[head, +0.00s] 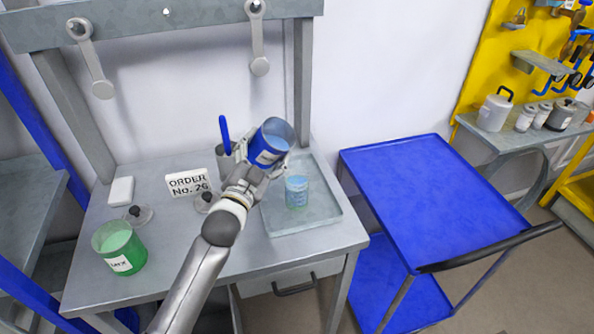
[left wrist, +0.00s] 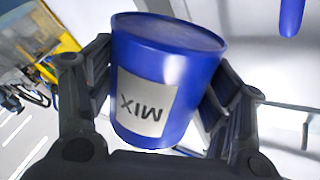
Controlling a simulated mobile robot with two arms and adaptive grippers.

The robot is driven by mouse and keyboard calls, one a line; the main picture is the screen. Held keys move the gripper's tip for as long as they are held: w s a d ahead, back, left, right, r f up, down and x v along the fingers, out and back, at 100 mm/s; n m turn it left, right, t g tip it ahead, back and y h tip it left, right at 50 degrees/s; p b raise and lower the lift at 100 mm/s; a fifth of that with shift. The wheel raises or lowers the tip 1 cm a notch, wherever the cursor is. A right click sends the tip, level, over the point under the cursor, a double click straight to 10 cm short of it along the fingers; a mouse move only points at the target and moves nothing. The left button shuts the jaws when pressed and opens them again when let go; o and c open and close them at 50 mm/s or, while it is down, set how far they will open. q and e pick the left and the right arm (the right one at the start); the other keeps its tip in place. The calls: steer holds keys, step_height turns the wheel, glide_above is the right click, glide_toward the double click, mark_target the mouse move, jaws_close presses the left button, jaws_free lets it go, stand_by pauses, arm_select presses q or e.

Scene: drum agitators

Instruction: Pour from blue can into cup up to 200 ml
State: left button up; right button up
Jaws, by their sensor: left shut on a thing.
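The blue can (head: 270,142) is in the grip of my left gripper (head: 248,165), above the bench and tilted to the right. In the left wrist view the blue can (left wrist: 165,75) shows a white label reading MIX, and the fingers of my left gripper (left wrist: 158,100) press on both its sides. The clear cup (head: 297,192) stands upright on the grey tray (head: 318,215), below and right of the can. Bluish liquid shows in the cup; its exact level is too small to read. No stream is clear between can and cup. My right gripper is not in view.
A green can (head: 119,247) stands at the bench's left front. An order sign (head: 187,183), a white block (head: 121,191) and small dark-knobbed items (head: 138,214) are behind it. A blue upright stick (head: 224,134) is by the gripper. A blue cart (head: 415,185) stands right.

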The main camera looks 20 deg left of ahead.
arm_select(q)
steer(key=shift+w+a+f+n, duration=0.1)
steer(key=shift+a+n, duration=0.1)
steer(key=shift+n, duration=0.2)
steer(key=f+n, duration=0.1)
steer(key=a+f+n, duration=0.1)
steer(key=f+n, duration=0.1)
steer(key=shift+w+a+f+g+y+p, duration=0.2)
steer(key=shift+a+g+y+p, duration=0.1)
steer(key=shift+a+y, duration=0.1)
steer(key=shift+a+n+p, duration=0.3)
steer(key=shift+n+p, duration=0.4)
steer(key=shift+w+a+f+n+g+p, duration=0.1)
steer(key=shift+a+f+n+g+p, duration=0.2)
steer(key=shift+n, duration=0.3)
steer(key=shift+w+a+f+n+g+p, duration=0.15)
steer(key=shift+f+n+p, duration=0.1)
steer(key=shift+f+n, duration=0.25)
steer(key=shift+s, duration=0.1)
